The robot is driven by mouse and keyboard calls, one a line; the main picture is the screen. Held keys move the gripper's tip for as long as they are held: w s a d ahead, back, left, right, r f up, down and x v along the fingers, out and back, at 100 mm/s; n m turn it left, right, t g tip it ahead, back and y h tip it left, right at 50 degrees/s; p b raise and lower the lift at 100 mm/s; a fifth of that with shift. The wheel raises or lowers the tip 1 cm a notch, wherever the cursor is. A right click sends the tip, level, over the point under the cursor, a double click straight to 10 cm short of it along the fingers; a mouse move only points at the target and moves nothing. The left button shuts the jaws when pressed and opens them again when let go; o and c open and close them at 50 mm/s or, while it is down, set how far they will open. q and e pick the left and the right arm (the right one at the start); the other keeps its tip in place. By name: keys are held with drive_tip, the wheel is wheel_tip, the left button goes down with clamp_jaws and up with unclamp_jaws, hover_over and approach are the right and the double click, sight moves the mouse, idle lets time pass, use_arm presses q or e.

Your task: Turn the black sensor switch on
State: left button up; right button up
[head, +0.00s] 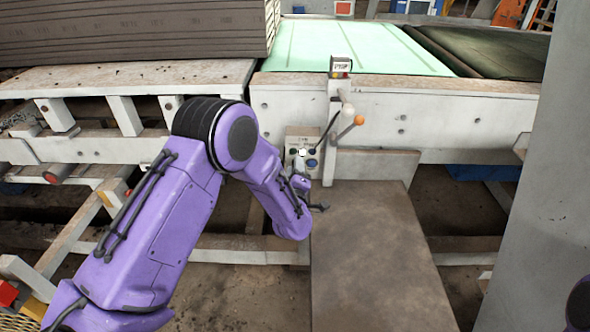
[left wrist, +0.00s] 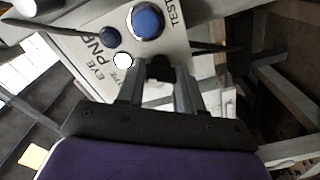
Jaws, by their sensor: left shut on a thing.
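The control panel (head: 293,135) is a pale box on the front of the white machine frame. In the left wrist view its face (left wrist: 95,45) carries printed lettering, tilted in the picture. The black switch (left wrist: 160,66) shows as a dark knob at the panel, between my left gripper's fingers. My left gripper (left wrist: 158,76) is shut on it, with one finger on each side. In the head view the left gripper (head: 301,165) is small and close against the panel's lower part; the switch cannot be made out there. My right gripper is out of view.
A lever with an orange ball (head: 359,120) stands above right of the panel. A brown slab (head: 375,255) lies below right.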

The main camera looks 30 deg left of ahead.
use_arm(q)
drive_tip(key=o, duration=1)
drive_tip(key=shift+o, duration=0.2)
drive_tip(key=b+v, duration=0.1)
drive_tip(key=v, duration=0.9)
drive_tip(key=shift+s+d+b, duration=0.2)
drive_tip(key=shift+s+b, duration=0.05)
drive_tip(key=shift+b, duration=0.05)
